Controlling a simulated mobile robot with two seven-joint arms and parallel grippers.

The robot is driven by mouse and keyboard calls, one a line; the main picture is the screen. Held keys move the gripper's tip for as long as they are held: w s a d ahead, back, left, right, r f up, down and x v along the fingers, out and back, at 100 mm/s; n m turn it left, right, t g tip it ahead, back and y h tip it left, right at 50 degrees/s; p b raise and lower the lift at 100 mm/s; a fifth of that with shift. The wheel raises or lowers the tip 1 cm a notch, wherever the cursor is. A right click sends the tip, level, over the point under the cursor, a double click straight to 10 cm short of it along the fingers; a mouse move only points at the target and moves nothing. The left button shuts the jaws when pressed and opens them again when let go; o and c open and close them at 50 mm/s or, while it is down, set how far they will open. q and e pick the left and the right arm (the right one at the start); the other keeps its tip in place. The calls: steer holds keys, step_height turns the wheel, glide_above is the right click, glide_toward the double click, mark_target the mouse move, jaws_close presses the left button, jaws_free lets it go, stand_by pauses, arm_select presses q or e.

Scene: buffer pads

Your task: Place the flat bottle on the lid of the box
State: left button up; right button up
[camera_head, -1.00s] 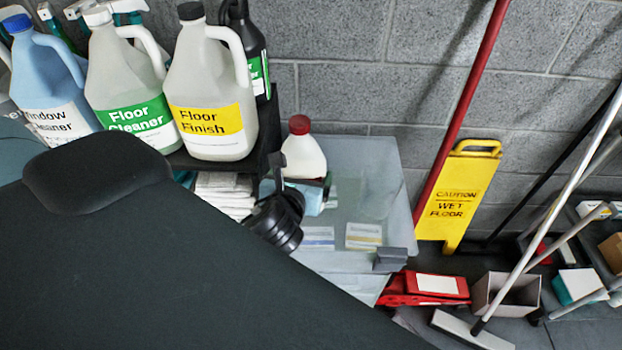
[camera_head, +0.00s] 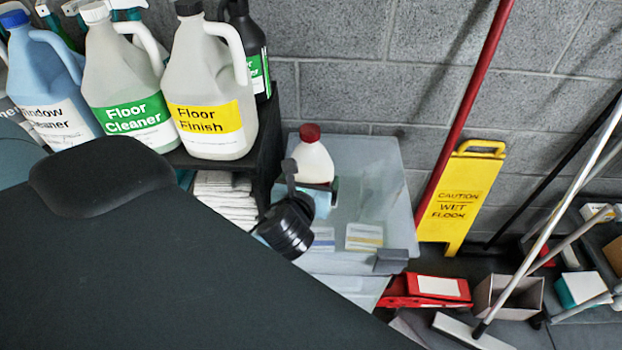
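The flat bottle (camera_head: 312,162) is white with a red cap and stands roughly upright above the back left part of the box lid. My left gripper (camera_head: 312,185) reaches in from the left, with a dark finger on each side of the bottle's lower part. It appears shut on the bottle. A light blue part hides the bottle's base, so I cannot tell whether it touches the lid. The box lid (camera_head: 375,185) is a pale grey, flat, glossy surface with label cards near its front. My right gripper is not in view.
Large jugs, including Floor Finish (camera_head: 208,90) and Floor Cleaner (camera_head: 125,85), stand on a dark shelf at left. A red pole (camera_head: 466,100) and a yellow caution sign (camera_head: 462,200) stand right of the box. The lid's right side is clear.

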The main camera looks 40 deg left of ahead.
arm_select(q)
steer(key=o, duration=1.2)
steer(key=shift+o, duration=0.2)
steer(key=v, duration=1.2)
steer(key=shift+p, duration=0.4)
